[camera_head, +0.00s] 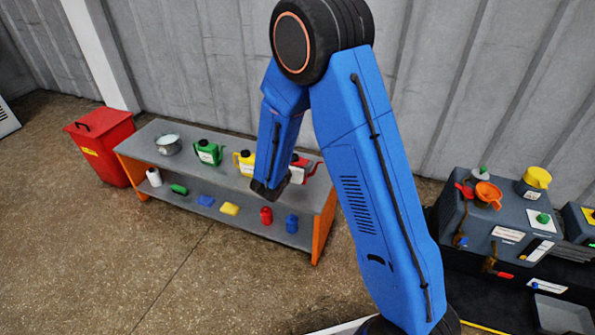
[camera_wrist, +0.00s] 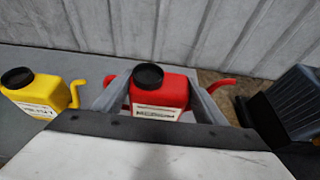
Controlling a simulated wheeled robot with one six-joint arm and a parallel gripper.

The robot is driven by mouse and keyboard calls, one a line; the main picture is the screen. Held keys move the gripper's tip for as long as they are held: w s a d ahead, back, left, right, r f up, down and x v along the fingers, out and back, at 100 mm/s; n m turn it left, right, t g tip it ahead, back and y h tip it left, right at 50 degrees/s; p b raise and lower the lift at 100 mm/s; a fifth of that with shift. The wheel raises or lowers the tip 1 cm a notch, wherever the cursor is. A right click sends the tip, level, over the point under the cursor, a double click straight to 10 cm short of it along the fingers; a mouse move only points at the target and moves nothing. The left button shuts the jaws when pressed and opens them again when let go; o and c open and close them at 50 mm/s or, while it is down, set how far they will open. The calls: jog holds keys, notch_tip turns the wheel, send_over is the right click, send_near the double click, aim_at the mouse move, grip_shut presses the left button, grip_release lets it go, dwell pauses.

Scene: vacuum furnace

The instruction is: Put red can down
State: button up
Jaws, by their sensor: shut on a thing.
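The red can (camera_head: 310,169) with a black cap and white label is at the right end of the upper shelf, partly hidden by my arm in the head view. In the wrist view the red can (camera_wrist: 174,88) appears upright between the two grey fingers of my gripper (camera_wrist: 157,100), which is shut on it. The can's base is hidden, so I cannot tell whether it touches the shelf top. The grey shelf top (camera_head: 225,172) belongs to an orange-sided shelf unit.
A yellow can (camera_head: 245,162), a green can (camera_head: 208,152) and a metal pot (camera_head: 168,145) stand left of the red can. The lower shelf (camera_head: 250,226) holds several small items. A red bin (camera_head: 102,150) stands at the left; a grey wall is behind.

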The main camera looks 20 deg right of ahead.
jog(key=shift+f, duration=1.85)
jog(key=o, duration=1.4)
jog(key=shift+f, duration=0.15)
